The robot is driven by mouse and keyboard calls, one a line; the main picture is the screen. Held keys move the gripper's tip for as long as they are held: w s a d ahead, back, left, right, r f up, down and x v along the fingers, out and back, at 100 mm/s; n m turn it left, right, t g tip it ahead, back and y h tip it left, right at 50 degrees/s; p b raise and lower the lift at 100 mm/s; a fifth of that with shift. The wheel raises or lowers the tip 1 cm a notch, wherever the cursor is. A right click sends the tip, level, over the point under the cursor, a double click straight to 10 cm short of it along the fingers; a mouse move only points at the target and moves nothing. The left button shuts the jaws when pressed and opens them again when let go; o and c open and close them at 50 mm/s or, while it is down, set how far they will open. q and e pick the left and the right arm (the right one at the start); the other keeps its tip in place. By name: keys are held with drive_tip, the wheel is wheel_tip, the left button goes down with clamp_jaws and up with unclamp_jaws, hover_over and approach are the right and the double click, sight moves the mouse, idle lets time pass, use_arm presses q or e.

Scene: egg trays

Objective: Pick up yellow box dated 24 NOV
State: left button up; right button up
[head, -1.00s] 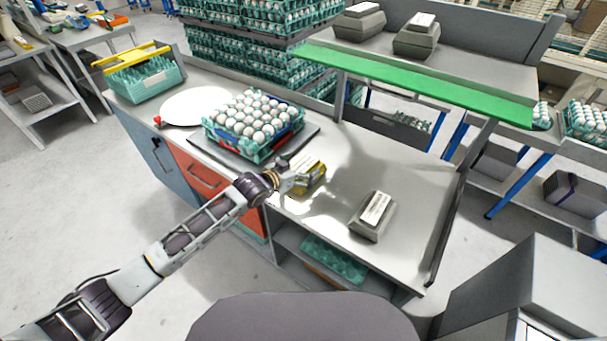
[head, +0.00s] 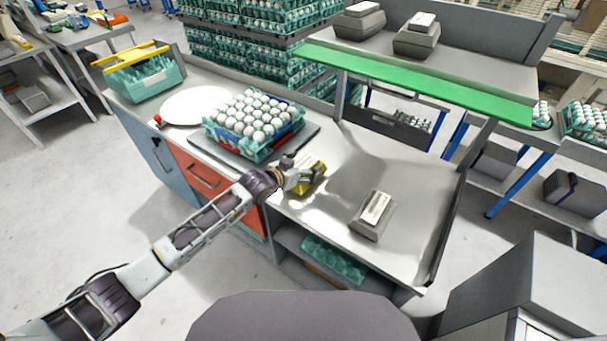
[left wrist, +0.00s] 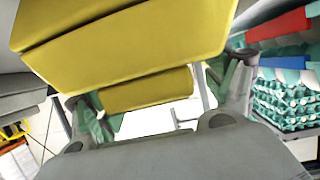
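The yellow box (head: 316,171) stands near the front edge of the bench, right of the egg tray. No date on it is readable. My left gripper (head: 302,172) is at the box's left side and covers part of it. In the left wrist view the yellow box (left wrist: 130,40) fills the upper middle, close to the camera. There the fingers of the left gripper (left wrist: 160,100) are spread apart, with a lower yellow part between them. A pale gap shows beside the right finger, and firm contact cannot be seen. My right gripper is out of view.
A tray of white eggs (head: 243,140) sits on a dark plate behind and left of the box. A grey device (head: 372,216) stands to the right, with bare bench between. A green shelf (head: 420,82) hangs over the back. A white disc (head: 190,105) lies at the left.

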sight(303, 165)
use_arm(q)
drive_tip(key=c, duration=0.7)
drive_tip(key=shift+c, duration=0.2)
drive_tip(key=shift+r, duration=0.1)
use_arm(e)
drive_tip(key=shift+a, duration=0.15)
use_arm(q)
drive_tip(key=shift+r, duration=0.2)
drive_tip(key=shift+w+r, duration=0.1)
drive_tip(key=shift+r, duration=0.65)
wheel_tip(303, 165, up, 8)
drive_tip(key=shift+f, duration=0.1)
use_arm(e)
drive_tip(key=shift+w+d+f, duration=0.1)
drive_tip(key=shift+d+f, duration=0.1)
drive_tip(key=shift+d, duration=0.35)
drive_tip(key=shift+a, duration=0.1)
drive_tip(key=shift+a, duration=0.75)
